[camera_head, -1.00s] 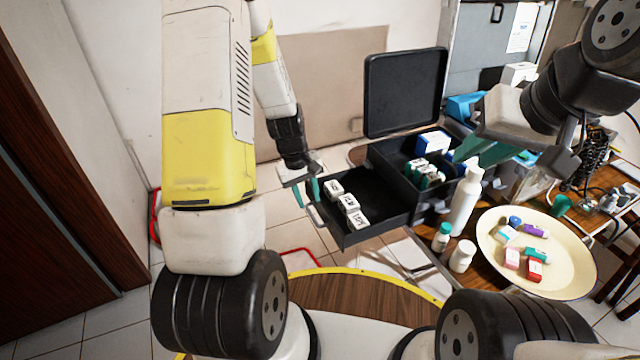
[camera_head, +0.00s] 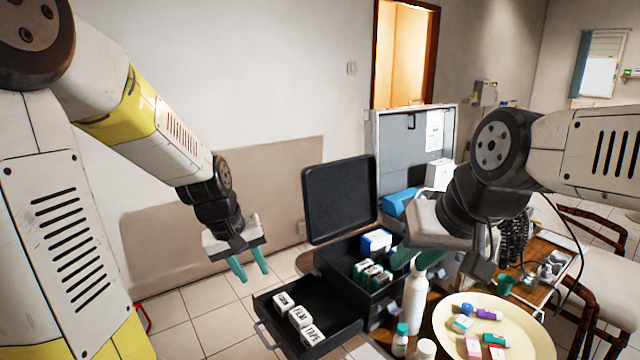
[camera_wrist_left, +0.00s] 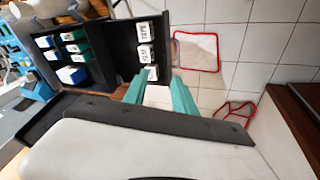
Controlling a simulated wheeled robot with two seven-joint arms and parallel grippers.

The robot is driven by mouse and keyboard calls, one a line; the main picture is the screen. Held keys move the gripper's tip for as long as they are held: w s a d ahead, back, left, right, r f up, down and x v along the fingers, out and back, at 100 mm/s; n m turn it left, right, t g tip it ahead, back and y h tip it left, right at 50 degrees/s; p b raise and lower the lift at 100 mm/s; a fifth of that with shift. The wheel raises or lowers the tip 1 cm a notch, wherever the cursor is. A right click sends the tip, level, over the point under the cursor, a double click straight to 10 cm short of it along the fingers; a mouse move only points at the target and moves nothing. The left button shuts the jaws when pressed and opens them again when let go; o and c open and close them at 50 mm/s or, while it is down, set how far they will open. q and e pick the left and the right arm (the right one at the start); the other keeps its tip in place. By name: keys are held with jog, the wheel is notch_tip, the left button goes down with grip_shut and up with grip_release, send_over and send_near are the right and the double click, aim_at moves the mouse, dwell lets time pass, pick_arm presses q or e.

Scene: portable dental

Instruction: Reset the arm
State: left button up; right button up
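My left gripper (camera_head: 250,272) hangs in the air at the left of the open drawer (camera_head: 350,338), its teal fingers apart and empty. In the left wrist view its fingers (camera_wrist_left: 160,92) are also apart, with nothing between them. My right gripper (camera_head: 436,254) is above the work table, close to a white bottle (camera_head: 415,300). Its teal fingers show only in part behind the wrist, so I cannot tell whether it is open. The drawer holds a short row of white labelled boxes (camera_head: 300,317).
The black case (camera_head: 345,262) has its lid (camera_head: 338,200) raised and holds small boxes. A round cream tray (camera_head: 530,335) with several small coloured items is at the right. A grey metal box (camera_head: 388,140) stands behind.

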pick_arm(q)
jog(key=s+r+m+t, duration=0.2)
jog(key=s+r+m, duration=0.2)
jog(key=s+r, duration=0.8)
jog(key=shift+s+d+r+t, duration=0.3)
jog(key=shift+s+d+t, duration=0.15)
jog(key=shift+s, duration=0.5)
